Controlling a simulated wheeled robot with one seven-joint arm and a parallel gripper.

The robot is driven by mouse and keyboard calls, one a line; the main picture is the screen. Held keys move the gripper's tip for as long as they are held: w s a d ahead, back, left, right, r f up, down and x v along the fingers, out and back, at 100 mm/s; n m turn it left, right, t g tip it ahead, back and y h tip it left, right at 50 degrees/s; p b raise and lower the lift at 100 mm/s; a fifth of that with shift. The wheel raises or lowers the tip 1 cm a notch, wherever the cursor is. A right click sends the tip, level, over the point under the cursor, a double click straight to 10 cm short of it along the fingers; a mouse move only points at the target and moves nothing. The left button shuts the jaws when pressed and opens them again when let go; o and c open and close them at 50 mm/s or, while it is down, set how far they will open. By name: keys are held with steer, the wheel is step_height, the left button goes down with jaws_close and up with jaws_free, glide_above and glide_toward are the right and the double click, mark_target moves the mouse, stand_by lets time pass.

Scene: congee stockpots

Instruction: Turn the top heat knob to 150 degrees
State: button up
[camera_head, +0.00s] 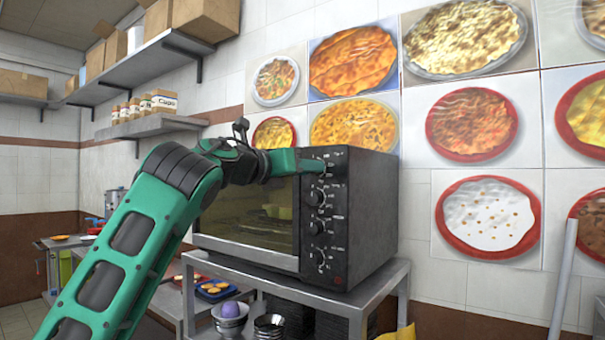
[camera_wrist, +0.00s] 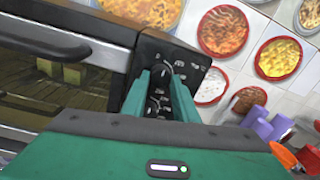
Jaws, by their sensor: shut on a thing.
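The black toaster oven (camera_head: 370,215) stands on a metal stand, with a column of heat knobs on the right side of its front. My gripper (camera_head: 322,167) reaches across the oven front and is shut on the top heat knob, which its fingers mostly hide in the head view. Lower knobs show below it, such as the second knob (camera_head: 316,197) and the bottom knob (camera_head: 318,257). In the wrist view my gripper (camera_wrist: 162,88) has its two green fingers against the dark control panel (camera_wrist: 190,60). The top knob's pointer angle cannot be read.
The oven's glass door (camera_head: 248,212) is closed, left of the knobs, with its handle (camera_wrist: 65,40) close to my fingers in the wrist view. The metal stand (camera_head: 375,290) carries bowls (camera_head: 230,318) below. A shelf (camera_head: 150,127) with jars hangs behind my arm.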

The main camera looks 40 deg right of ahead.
steer(key=shift+w+a, duration=0.1)
steer(key=shift+w, duration=0.05)
steer(key=shift+r+m+t+y, duration=0.1)
steer(key=shift+m+t+y, duration=0.1)
steer(key=shift+m, duration=3.5)
steer(key=shift+r+m+t+y, duration=0.1)
steer(key=shift+m+t+y, duration=0.1)
steer(key=shift+m, duration=3.5)
steer(key=o, duration=1.1)
steer(key=shift+c, duration=0.2)
